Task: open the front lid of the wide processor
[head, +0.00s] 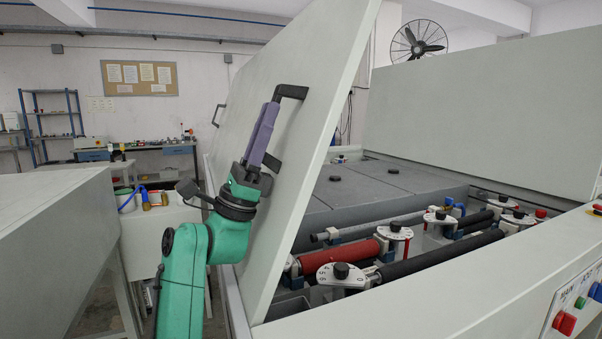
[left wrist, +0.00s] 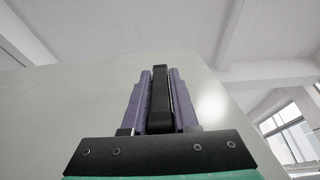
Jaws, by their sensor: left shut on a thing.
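The front lid (head: 330,75) of the wide processor is a large pale grey-green panel. It stands raised at a steep tilt, with the machine's inside showing to its right. A black handle (head: 293,92) is on its outer face, near the right edge. My left gripper (head: 266,112) has purple fingers and is shut on this handle. In the left wrist view the black handle (left wrist: 160,100) lies between the two fingers, with the lid (left wrist: 70,100) behind. The fingers hide part of the handle. My right gripper is not in view.
A second handle (head: 217,115) sits farther along the lid. Inside the machine are a red roller (head: 335,256), black rollers (head: 440,256) and white dial plates. A control panel (head: 575,310) is at lower right. A grey-green cabinet (head: 55,225) stands at left.

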